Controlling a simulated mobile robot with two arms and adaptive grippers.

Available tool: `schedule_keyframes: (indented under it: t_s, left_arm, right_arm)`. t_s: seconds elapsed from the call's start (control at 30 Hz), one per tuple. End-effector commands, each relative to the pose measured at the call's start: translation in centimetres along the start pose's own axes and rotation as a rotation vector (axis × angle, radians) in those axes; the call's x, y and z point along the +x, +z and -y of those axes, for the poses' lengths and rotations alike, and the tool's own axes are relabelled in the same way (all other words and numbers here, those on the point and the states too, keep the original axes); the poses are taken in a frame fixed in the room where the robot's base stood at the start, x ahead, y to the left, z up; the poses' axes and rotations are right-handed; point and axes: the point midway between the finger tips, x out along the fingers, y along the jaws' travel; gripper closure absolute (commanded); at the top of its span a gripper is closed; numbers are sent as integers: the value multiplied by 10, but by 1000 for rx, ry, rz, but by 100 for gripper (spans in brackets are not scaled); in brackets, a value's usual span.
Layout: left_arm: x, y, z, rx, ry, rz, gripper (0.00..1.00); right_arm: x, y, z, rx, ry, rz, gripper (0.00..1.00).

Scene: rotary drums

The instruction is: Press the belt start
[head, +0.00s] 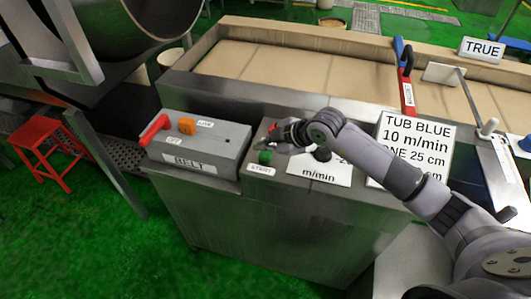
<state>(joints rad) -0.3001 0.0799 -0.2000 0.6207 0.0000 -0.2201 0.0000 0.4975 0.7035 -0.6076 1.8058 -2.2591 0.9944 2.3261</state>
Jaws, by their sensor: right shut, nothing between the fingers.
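The green start button (265,157) sits on the metal console top, with a small "START" label (261,170) in front of it. My right arm reaches in from the right, and my right gripper (279,136) is shut and empty just above and behind the button. I cannot tell whether its fingertips touch anything. Part of the console behind the gripper is hidden. My left gripper is not in view.
A grey BELT box (205,155) with a red lever (154,129) and an orange block stands left of the button. The tan conveyor belt (270,65) runs behind. A sign (417,135) stands at right. A red stool (50,150) is at far left.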

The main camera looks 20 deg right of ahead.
Motion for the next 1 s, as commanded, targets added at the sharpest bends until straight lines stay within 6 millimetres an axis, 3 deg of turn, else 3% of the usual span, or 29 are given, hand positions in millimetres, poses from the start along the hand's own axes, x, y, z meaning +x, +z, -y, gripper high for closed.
schedule_keyframes:
  t_s: [1.0]
  left_arm:
    - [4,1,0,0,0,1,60]
  right_arm:
    - [6,5,5,0,0,0,100]
